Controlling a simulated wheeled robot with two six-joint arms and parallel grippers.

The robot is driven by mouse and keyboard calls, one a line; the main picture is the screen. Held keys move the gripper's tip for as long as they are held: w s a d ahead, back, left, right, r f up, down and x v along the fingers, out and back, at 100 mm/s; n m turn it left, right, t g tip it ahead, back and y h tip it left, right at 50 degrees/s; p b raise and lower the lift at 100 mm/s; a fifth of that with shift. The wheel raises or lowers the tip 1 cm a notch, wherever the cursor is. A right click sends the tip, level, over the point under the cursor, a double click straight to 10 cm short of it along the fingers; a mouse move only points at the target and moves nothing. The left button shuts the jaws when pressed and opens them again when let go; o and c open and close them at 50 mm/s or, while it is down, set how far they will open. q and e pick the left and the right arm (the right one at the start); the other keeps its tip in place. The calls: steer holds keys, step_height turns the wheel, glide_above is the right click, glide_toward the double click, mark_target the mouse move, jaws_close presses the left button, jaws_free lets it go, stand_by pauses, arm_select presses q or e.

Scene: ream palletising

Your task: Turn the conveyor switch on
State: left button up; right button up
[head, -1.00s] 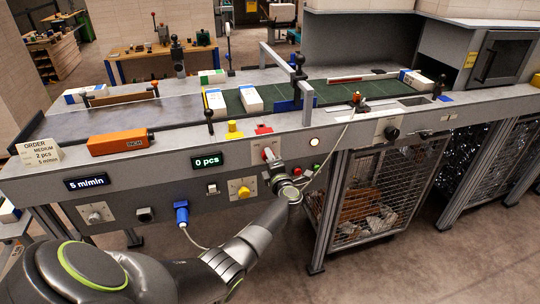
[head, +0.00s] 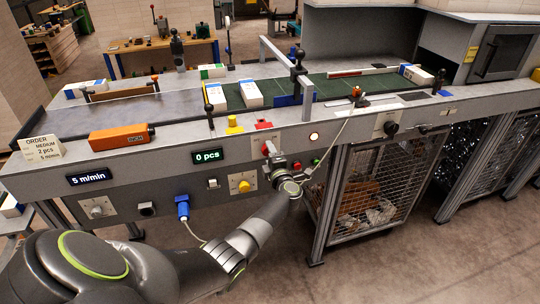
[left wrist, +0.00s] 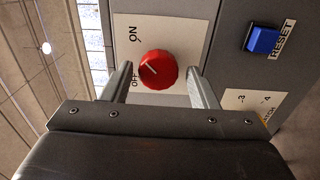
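The conveyor switch is a red round knob (left wrist: 158,70) on a pale plate (left wrist: 190,25) marked ON and OFF. A white line on the knob slants toward the label side; I cannot tell exactly which label it points at. My left gripper (left wrist: 160,87) is open, with one finger on either side of the knob and a gap on both sides. In the head view the left gripper (head: 271,156) is at the front panel, partly covering the red knob (head: 268,147). My right gripper is not in view.
A blue RESET button (left wrist: 263,40) is beside the knob plate. A yellow knob (head: 244,186), a blue plug (head: 183,208) and a "0 pcs" display (head: 207,156) are on the same panel. Paper reams (head: 251,94) lie on the conveyor (head: 335,87). A wire cage (head: 375,190) stands below, right.

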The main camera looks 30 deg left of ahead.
arm_select(q)
steer(key=shift+o, duration=0.5)
steer(key=b+v, duration=0.2)
steer(key=v, duration=1.5)
steer(key=shift+d+b, duration=0.25)
steer(key=shift+b, duration=0.05)
steer(key=shift+s, duration=0.1)
